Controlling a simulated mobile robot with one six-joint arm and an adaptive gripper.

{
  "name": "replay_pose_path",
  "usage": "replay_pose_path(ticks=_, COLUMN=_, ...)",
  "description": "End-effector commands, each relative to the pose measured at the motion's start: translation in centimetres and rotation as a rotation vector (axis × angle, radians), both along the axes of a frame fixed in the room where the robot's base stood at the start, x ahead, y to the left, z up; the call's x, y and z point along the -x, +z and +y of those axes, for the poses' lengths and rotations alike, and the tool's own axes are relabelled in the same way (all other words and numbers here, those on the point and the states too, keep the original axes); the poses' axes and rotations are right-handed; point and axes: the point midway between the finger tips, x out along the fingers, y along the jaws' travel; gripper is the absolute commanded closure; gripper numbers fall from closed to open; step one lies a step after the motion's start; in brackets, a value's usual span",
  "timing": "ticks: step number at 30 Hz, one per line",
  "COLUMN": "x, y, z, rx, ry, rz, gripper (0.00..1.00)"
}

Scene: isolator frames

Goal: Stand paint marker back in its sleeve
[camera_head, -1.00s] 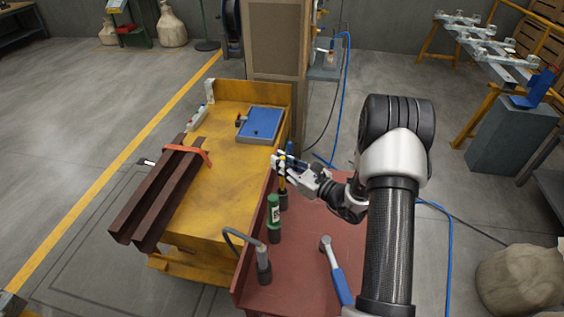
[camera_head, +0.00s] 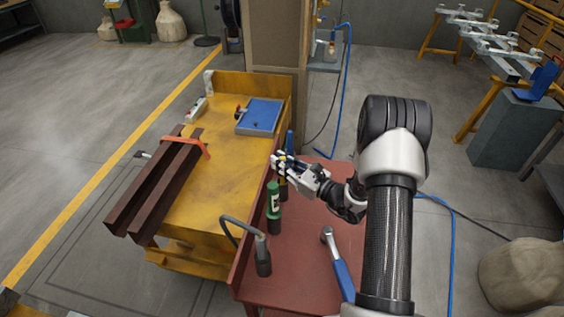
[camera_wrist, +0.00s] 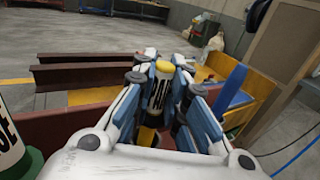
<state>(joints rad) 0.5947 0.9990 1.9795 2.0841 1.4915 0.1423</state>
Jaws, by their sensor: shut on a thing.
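My gripper (camera_head: 279,160) is shut on a yellow-capped paint marker, just behind the green marker at the red bench's left edge. In the wrist view my gripper (camera_wrist: 164,75) has its fingers on both sides of the paint marker (camera_wrist: 160,92), which has a black-and-white label and stands roughly upright. In the head view a dark sleeve (camera_head: 283,193) stands under the held marker. The marker's lower end is mostly hidden, so I cannot tell how deep it sits in the sleeve.
A green marker (camera_head: 273,200) stands in a dark holder nearby; a blue upright piece (camera_head: 290,142) is behind my gripper. The yellow bench (camera_head: 205,185) bears brown beams (camera_head: 160,185).

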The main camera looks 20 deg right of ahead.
Motion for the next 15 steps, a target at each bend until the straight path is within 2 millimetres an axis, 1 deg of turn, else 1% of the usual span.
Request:
replay_pose_path(ticks=1, x=0.0, y=-0.4, z=0.0, rx=0.0, ry=0.0, rz=0.0, gripper=1.0)
replay_pose_path(ticks=15, x=0.0, y=-2.6, z=0.0, rx=-0.001, ry=0.0, rz=0.0, gripper=1.0)
